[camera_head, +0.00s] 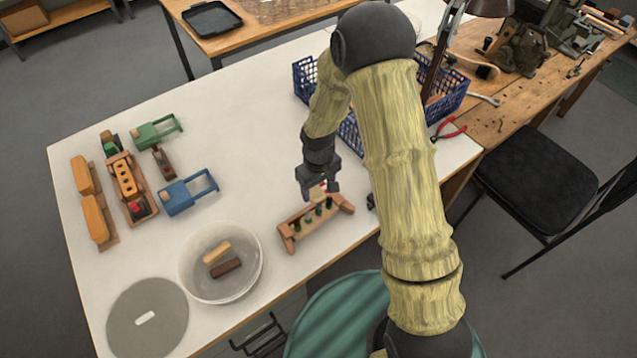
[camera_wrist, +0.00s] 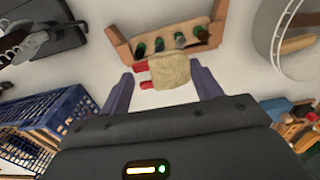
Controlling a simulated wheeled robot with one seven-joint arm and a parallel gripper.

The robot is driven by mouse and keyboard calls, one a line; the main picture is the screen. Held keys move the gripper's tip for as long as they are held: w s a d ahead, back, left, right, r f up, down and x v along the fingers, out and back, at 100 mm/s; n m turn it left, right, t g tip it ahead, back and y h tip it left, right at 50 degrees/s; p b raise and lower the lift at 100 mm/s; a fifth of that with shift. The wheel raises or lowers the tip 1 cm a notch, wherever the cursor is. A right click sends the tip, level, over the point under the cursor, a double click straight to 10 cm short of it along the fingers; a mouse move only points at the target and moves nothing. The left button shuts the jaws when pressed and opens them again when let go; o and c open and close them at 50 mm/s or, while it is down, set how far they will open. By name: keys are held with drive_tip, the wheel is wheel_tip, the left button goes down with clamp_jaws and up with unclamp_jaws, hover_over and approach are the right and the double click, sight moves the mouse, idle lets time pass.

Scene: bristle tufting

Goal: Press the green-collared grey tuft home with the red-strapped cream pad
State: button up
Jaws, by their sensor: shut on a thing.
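My gripper (camera_head: 318,190) is shut on the cream pad (camera_wrist: 172,71) with red straps (camera_wrist: 142,67). The fingers show on both sides of the pad in the wrist view (camera_wrist: 162,78). Several dark tufts with green collars (camera_wrist: 158,45) stand in a row in the holder.
A clear bowl (camera_head: 252,283) with two blocks and a grey disc (camera_head: 165,325) lie to the left. Wooden and coloured holders (camera_head: 180,195) stand farther left. Blue baskets (camera_head: 305,75) and red pliers (camera_head: 450,130) are behind and right. The table's middle (camera_head: 220,110) is clear.

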sight(319, 204)
drive_tip(key=shift+f, duration=0.15)
drive_tip(key=shift+f+b, duration=2)
drive_tip(key=shift+f, duration=0.6)
drive_tip(key=shift+f+b, duration=0.5)
drive_tip(key=shift+f, duration=0.2)
drive_tip(key=shift+r+p, duration=0.5)
drive_tip(key=shift+r, duration=0.2)
idle(1.5)
drive_tip(key=shift+r+p, duration=1.85)
drive_tip(key=shift+r, duration=0.6)
drive_tip(key=shift+d, duration=0.1)
